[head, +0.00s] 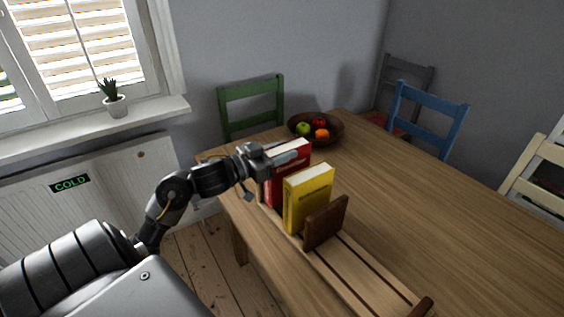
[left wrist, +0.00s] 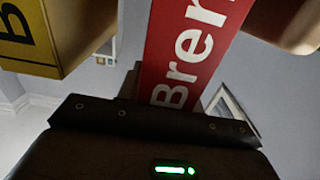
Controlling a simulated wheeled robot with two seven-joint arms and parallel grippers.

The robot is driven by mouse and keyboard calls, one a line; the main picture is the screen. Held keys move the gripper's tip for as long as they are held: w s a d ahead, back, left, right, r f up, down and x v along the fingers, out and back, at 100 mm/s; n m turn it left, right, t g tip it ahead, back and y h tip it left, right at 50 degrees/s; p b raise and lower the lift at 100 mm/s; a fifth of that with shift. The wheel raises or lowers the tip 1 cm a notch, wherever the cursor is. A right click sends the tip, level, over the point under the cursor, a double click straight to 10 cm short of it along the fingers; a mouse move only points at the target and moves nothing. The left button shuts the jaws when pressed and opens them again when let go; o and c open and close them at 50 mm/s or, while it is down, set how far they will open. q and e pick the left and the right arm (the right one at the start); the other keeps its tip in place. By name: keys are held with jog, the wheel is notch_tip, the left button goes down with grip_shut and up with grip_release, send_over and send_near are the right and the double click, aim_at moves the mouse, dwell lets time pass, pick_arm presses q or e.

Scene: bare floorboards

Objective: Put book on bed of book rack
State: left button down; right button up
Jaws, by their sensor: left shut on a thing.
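A red book (head: 291,172) stands upright over the far end of the wooden book rack (head: 358,272). My left gripper (head: 284,156) is shut on its upper part. Whether the red book's lower edge touches the rack bed is unclear. In the left wrist view the red book's spine (left wrist: 190,45) shows white letters. A yellow book (head: 306,198) stands upright on the rack beside the red one, on the near side; it also shows in the left wrist view (left wrist: 45,35). My right gripper is out of view.
A dark brown upright divider (head: 326,222) stands near the yellow book; the slatted bed is empty beyond it. A fruit bowl (head: 332,137) sits at the table's far end. Green (head: 252,105), blue (head: 428,118) and cream (head: 540,175) chairs surround the wooden table (head: 430,200).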

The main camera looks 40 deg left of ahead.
pick_arm(q)
jog(key=shift+f, duration=1.2)
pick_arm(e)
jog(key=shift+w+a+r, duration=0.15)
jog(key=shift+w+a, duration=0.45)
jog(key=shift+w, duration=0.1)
pick_arm(q)
jog(key=shift+f, duration=0.15)
jog(key=c, duration=0.9)
grip_release()
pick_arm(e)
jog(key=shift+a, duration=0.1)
pick_arm(q)
jog(key=v, duration=1.2)
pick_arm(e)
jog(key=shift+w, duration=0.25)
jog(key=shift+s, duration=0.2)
